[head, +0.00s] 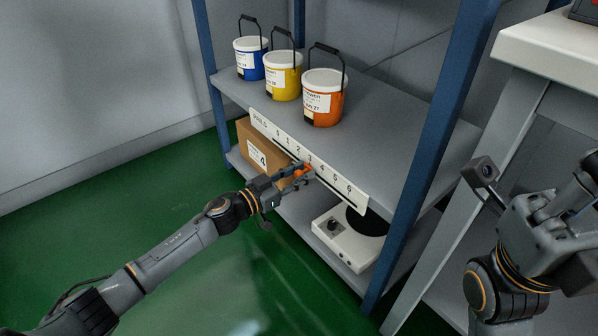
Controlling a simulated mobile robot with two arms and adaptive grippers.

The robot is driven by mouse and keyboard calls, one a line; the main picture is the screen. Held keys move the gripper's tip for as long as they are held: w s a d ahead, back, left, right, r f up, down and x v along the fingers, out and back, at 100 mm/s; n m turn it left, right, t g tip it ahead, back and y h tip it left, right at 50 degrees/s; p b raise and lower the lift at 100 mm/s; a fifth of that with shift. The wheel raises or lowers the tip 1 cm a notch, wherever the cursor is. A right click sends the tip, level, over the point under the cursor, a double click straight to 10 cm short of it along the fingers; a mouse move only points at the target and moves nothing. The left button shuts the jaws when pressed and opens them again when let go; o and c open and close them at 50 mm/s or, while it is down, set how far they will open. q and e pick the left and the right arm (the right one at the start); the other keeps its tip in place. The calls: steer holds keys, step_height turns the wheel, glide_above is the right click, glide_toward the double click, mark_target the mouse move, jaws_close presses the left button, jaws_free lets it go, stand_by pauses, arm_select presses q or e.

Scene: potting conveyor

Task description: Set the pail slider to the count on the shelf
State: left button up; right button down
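Three pails stand in a row on the upper shelf board: a blue one (251,66), a yellow one (284,82) and an orange one (321,104). On the board's front edge is a white scale strip (341,187), marked PAILS with numbers from 0 to 6. The orange slider (304,169) shows at the strip below the 2 and 3; its exact setting is unclear. My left gripper (292,177) is at the slider, with its fingers partly hiding it. I cannot tell whether they are shut on it. My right gripper (580,180) is at the right edge, away from the shelf, its fingers unclear.
The lower board holds a cardboard box (251,139) labelled 4 and a white device with a dark round plate (345,240). Blue shelf posts (428,150) frame the rack. A pale table (560,62) stands at right. Green floor at left is clear.

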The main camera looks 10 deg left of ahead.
arm_select(q)
steer(key=shift+o, duration=1.3)
steer(key=shift+s+a, duration=0.1)
steer(key=v, duration=1.1)
steer(key=shift+s+a, duration=0.25)
steer(key=shift+s, duration=0.05)
